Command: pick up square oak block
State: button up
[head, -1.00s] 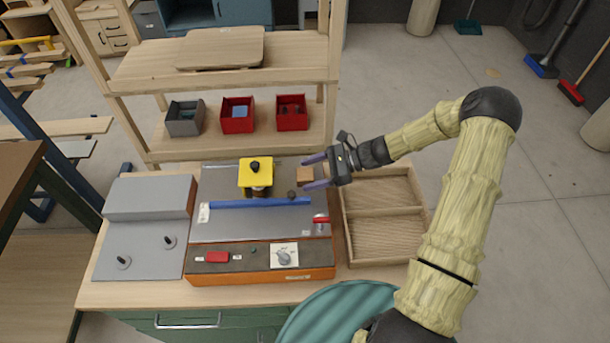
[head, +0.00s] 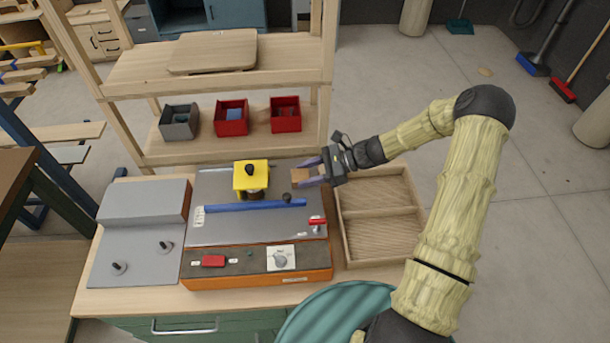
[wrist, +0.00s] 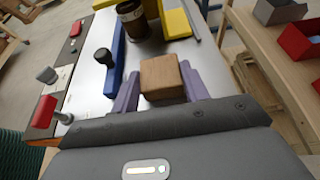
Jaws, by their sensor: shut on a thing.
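The square oak block (wrist: 162,77) is a small brown wooden block between the two purple fingers of my gripper (wrist: 158,88) in the wrist view. In the head view the block (head: 301,175) shows at the fingertips of my gripper (head: 308,174), over the right rear part of the grey machine table. My gripper is shut on the block. The near finger partly covers the block in the head view. I cannot tell for sure whether the block is clear of the surface.
A divided wooden tray (head: 381,241) stands to the right. Red and grey bins sit on the shelf behind.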

aim_at(307, 175)
notch_tip(307, 175, up, 10)
jog(key=b, duration=0.1)
dwell(0.4)
jog(key=shift+a+f, duration=0.1)
jog(key=shift+f, duration=0.05)
dwell(0.3)
